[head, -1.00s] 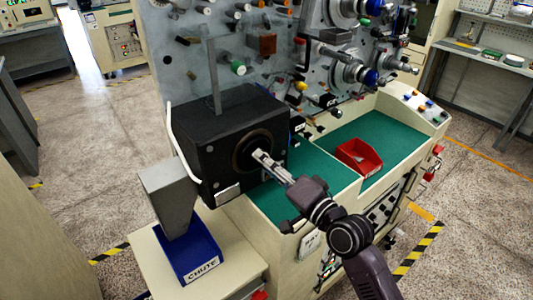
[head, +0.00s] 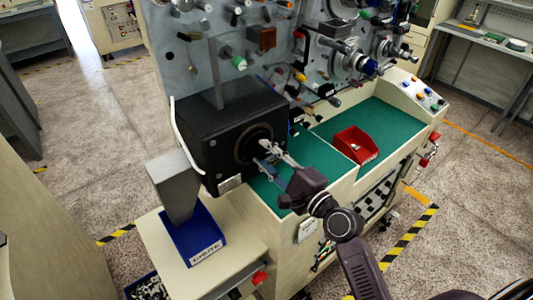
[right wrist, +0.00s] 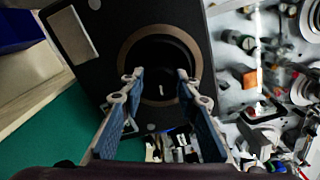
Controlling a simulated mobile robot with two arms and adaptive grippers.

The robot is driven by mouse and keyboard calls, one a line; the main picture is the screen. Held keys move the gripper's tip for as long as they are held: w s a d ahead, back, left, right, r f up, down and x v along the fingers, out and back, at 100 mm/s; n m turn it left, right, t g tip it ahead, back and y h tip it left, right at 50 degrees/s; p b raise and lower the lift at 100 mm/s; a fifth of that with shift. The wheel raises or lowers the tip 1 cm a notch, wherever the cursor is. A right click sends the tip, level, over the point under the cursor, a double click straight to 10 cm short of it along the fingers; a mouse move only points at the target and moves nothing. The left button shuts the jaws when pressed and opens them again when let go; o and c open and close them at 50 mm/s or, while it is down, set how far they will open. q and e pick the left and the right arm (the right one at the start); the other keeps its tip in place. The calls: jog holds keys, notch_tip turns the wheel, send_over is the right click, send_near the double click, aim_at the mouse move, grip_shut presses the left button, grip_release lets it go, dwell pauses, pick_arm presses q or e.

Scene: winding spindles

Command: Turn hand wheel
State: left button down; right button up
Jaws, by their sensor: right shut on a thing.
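The hand wheel is a dark round piece in a brownish ring (head: 250,145) on the front of the black box (head: 215,150); its dark centre also shows in the right wrist view (right wrist: 160,62). My right gripper (head: 266,149) reaches up to it from the lower right. In the right wrist view the two fingers (right wrist: 158,78) stand apart, one on each side of the dark centre, and are shut on it. The exact contact is hard to see against the dark surface. My left gripper is not in view.
A blue chute tray (head: 203,240) with a grey chute (head: 174,186) stands left of the box. A red bin (head: 356,146) sits on the green worktop (head: 392,118) to the right. The spindle panel (head: 195,60) with several knobs rises behind.

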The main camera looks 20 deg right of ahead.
jog(key=shift+m, duration=0.6)
jog(key=o, duration=1.2)
jog(key=shift+c, duration=0.2)
jog(key=v, duration=1.2)
